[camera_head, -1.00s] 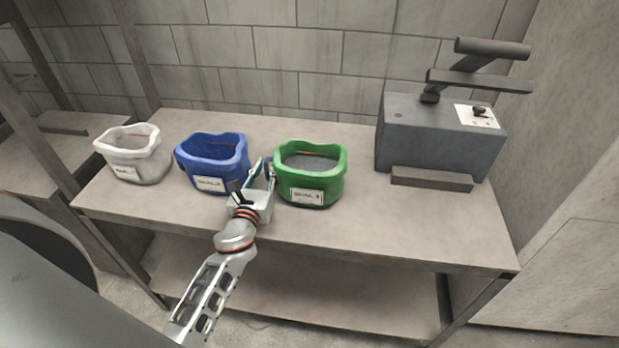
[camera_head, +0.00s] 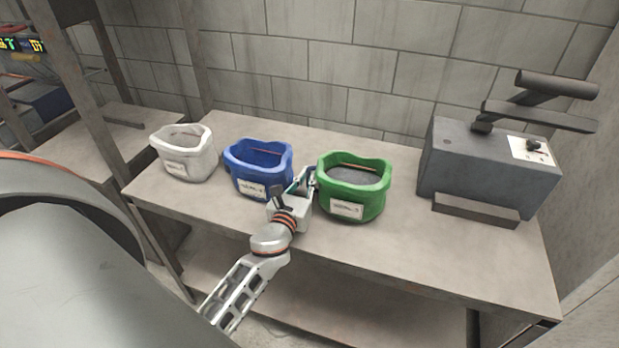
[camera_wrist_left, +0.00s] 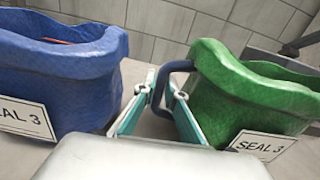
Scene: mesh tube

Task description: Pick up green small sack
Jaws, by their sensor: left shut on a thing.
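The green small sack (camera_head: 351,202) stands upright on the table, open at the top with dark grey contents and a white label in front. It also shows at the right in the left wrist view (camera_wrist_left: 235,105). My left gripper (camera_head: 307,180) is at the sack's left side. In the left wrist view its two teal-lined fingers (camera_wrist_left: 168,95) are shut on a dark loop handle at the sack's left side. The sack appears to rest on the table. My right gripper is not in view.
A blue sack (camera_head: 258,172) stands close on the left of my gripper, and a white sack (camera_head: 183,162) farther left. A grey box with a lever (camera_head: 485,172) stands at the right of the table (camera_head: 420,250). A block wall is behind.

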